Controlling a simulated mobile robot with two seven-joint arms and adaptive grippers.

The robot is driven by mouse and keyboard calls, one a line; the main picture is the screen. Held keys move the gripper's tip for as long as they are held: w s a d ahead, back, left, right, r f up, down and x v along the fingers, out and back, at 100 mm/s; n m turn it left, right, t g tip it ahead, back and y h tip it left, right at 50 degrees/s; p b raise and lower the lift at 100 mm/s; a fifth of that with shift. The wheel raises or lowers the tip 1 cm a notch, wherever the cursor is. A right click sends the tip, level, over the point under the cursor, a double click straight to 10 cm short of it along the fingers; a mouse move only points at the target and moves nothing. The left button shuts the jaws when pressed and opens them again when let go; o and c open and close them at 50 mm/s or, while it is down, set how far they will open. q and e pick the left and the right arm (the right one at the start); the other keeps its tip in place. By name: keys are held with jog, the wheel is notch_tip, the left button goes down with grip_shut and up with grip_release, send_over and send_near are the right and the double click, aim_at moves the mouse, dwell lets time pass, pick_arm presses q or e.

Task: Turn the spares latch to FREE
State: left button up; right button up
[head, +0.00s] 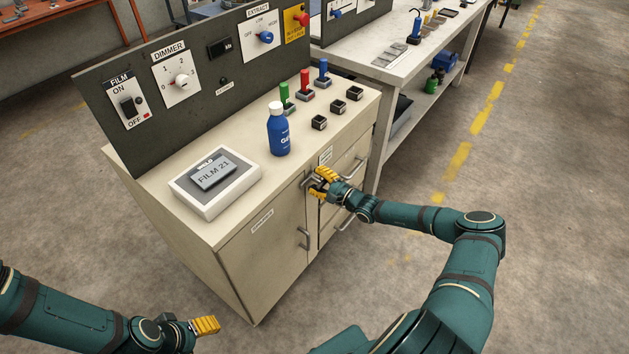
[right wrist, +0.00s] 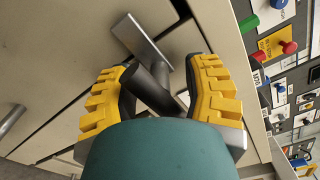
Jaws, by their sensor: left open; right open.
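The spares latch is a grey metal handle with a flat bar and a dark round stem (right wrist: 143,40). It sits on the front of the beige cabinet (head: 262,256), near the top of the drawers, and is mostly covered by my gripper in the head view. My right gripper (head: 322,183) is open, with its yellow fingers on either side of the latch stem in the right wrist view (right wrist: 160,95). I cannot tell whether the fingers touch it. No FREE marking is readable. My left gripper (head: 207,326) is open and empty, low in front of the cabinet.
On the cabinet top are a blue bottle (head: 279,135), a white tray (head: 228,204) with a FILM 21 piece, and several coloured handles and black blocks. A dark switch panel (head: 210,87) stands behind. Bar handles (head: 304,238) stick out of the front. The floor at right is clear.

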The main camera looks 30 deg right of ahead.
jog(key=shift+w+a, duration=0.25)
jog(key=shift+w, duration=0.25)
grip_shut()
